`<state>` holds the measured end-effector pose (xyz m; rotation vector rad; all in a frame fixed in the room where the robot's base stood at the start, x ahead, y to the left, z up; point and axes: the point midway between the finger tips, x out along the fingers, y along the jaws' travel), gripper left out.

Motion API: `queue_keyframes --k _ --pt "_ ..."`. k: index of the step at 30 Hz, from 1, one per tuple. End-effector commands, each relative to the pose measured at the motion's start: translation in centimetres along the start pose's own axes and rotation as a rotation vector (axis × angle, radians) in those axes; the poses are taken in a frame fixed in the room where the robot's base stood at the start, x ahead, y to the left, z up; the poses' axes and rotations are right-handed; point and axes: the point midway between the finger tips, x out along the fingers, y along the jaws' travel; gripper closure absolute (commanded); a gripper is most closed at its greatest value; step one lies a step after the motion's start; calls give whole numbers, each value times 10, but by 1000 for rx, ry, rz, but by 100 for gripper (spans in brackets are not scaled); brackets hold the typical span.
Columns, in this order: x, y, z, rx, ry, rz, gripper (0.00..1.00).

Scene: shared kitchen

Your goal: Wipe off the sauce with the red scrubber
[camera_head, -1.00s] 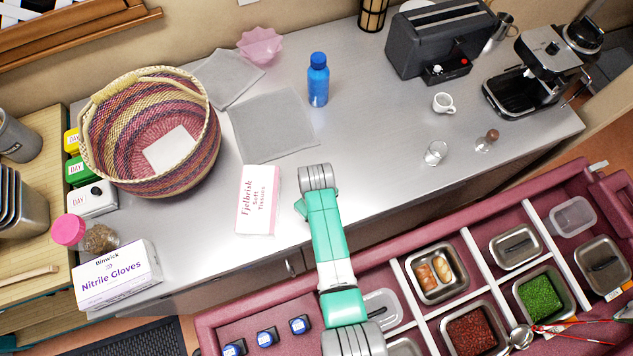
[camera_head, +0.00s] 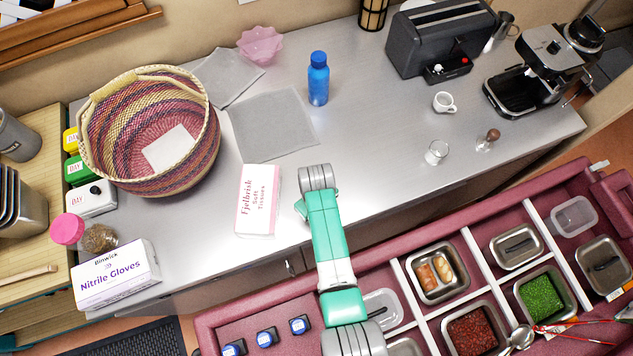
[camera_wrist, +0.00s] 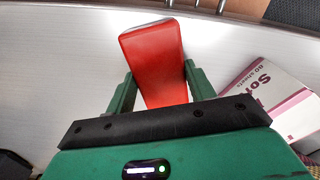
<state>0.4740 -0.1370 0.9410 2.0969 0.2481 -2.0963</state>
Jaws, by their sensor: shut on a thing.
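The red scrubber (camera_wrist: 154,58) is a smooth red block in the upper middle of the wrist view. My gripper (camera_wrist: 160,88) is shut on it, with one green finger on each side. The scrubber extends ahead of the fingers over the pale grey counter (camera_wrist: 60,60); I cannot tell whether it touches the surface. In the head view my arm reaches over the counter's front edge and hides the gripper and scrubber. I see no sauce in either view.
A tissue box (camera_head: 257,200) stands just left of my arm, also at the right in the wrist view (camera_wrist: 262,88). A woven basket (camera_head: 140,95), grey cloths (camera_head: 272,122) and a blue bottle (camera_head: 318,80) stand farther back.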

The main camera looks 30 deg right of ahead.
Motion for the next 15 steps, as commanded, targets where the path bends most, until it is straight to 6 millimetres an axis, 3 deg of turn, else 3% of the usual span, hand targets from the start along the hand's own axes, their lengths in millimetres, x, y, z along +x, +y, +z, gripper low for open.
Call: queue_keyframes --k 15 --pt "1 21 7 1 0 0 96"
